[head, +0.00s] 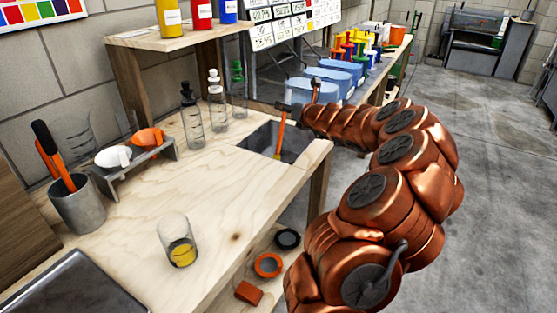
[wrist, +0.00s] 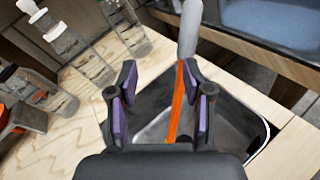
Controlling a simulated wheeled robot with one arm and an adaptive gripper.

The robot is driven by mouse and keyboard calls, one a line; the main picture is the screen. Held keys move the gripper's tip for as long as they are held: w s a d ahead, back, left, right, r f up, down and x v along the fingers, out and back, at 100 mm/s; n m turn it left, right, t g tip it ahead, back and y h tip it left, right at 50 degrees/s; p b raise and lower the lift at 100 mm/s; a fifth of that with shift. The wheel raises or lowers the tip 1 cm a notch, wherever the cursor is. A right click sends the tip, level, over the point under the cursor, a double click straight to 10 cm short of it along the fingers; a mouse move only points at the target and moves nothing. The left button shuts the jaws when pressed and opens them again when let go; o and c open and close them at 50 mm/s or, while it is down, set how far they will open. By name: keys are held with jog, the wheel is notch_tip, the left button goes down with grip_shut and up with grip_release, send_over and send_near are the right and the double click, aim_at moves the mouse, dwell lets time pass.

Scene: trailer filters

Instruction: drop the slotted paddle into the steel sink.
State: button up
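The slotted paddle is in the wrist view as an orange shaft (wrist: 177,105) with a pale grey end at the top. In the head view its orange shaft (head: 281,135) stands roughly upright, slightly tilted, with its lower part inside the steel sink (head: 261,137). The sink also shows below the fingers in the wrist view (wrist: 152,125). My gripper (wrist: 163,85) is over the sink with its fingers spread apart. The shaft passes between them, nearer the right finger, with a gap to the left one. No slots are visible, and I cannot tell whether the shaft touches the sink floor.
Glass bottles (head: 216,108) stand left of the sink. A rack (head: 137,168) with white and orange scoops and a metal cup (head: 77,203) of tools are farther left. A jar (head: 177,240) stands near the table's front edge. Blue bins (head: 327,85) line the back bench.

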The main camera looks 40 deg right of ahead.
jog(key=v, duration=1.2)
dwell(0.3)
jog(key=shift+a, duration=0.1)
dwell(0.4)
